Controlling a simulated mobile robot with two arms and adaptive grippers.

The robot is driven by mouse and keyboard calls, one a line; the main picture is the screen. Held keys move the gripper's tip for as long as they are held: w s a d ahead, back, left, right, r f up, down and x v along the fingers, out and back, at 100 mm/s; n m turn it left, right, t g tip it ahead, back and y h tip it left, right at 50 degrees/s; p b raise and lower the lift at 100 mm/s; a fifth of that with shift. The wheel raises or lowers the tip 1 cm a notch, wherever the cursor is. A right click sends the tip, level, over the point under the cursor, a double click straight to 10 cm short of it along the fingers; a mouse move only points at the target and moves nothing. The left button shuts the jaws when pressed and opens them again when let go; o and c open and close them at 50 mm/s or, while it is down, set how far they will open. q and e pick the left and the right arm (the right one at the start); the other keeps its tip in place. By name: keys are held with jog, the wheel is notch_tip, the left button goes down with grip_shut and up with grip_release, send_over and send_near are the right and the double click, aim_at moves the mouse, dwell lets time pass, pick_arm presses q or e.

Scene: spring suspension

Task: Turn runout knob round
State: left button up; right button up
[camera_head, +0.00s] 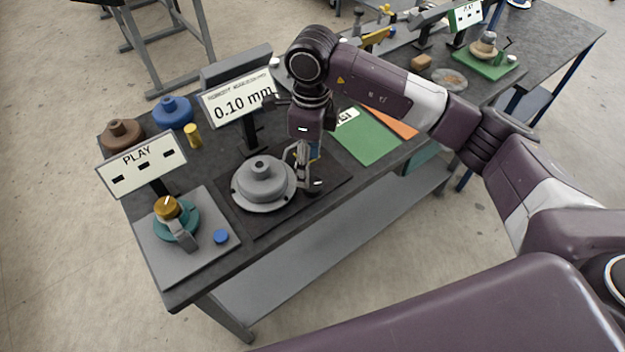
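A sign reading "0.10 mm" (240,98) stands at the back of the table, with smaller, hard-to-read words above the number. In front of it a grey stepped round hub (262,181) with a wide flange lies on a dark mat (264,226). My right gripper (308,184) points down just right of the hub, close to its flange. I cannot tell whether it touches anything. A small blue and yellow part (314,151) shows behind its fingers, mostly hidden. No knob is clearly marked as the runout knob. My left gripper is out of view.
At the left, a brass knob (168,207) sits on a teal base on a grey plate (160,262) with a blue button (221,236), below a "PLAY" sign (140,163). Brown (121,135) and blue (172,111) round parts stand behind. Green and orange sheets (366,136) lie right.

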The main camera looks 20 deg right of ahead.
aim_at(312, 183)
jog(key=shift+w+d, duration=0.1)
jog(key=shift+d, duration=0.4)
jog(key=shift+f, duration=0.35)
notch_tip(312, 183, down, 7)
jog(key=p, duration=0.2)
jog(key=shift+p, duration=0.3)
jog(key=shift+c, duration=0.5)
